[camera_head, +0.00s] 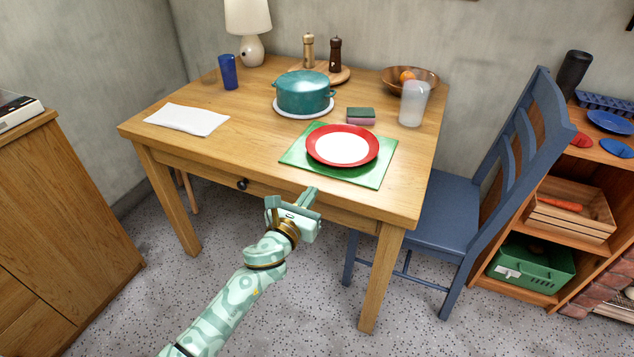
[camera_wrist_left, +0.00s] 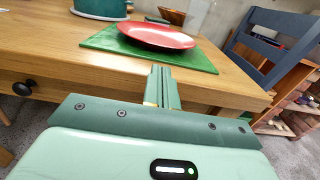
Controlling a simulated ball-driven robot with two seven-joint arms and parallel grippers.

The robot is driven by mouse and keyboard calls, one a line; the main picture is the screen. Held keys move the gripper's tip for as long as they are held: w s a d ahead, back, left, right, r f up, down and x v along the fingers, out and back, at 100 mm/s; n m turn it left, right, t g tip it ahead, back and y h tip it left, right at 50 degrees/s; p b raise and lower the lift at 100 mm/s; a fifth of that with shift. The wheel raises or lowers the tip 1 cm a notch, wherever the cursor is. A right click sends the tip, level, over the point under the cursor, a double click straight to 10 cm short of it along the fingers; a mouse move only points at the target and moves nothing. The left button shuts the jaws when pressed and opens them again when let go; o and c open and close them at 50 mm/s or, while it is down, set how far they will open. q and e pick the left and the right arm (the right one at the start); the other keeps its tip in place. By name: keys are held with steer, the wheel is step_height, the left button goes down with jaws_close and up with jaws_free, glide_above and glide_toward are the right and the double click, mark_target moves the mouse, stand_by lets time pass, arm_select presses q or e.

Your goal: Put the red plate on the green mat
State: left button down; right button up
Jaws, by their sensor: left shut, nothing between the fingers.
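The red plate (camera_head: 313,147) with a white centre lies on the green mat (camera_head: 375,180) near the front of the wooden table. In the left wrist view the plate (camera_wrist_left: 158,36) also rests on the mat (camera_wrist_left: 108,40), apart from my fingers. My left gripper (camera_head: 311,193) is just in front of the table's front edge, on the near side of the mat. Its fingers (camera_wrist_left: 162,86) are together and empty. My right gripper is not in view.
A teal pot (camera_head: 303,92), a sponge (camera_head: 361,116) and a frosted cup (camera_head: 413,104) stand behind the mat. A white sheet (camera_head: 187,119) and a blue cup (camera_head: 228,72) are on the left. A drawer knob (camera_head: 242,184) sticks out in front. A blue chair (camera_head: 445,212) stands at right.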

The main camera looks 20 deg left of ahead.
arm_select(q)
steer(key=s, duration=0.4)
steer(key=shift+s+a, duration=0.1)
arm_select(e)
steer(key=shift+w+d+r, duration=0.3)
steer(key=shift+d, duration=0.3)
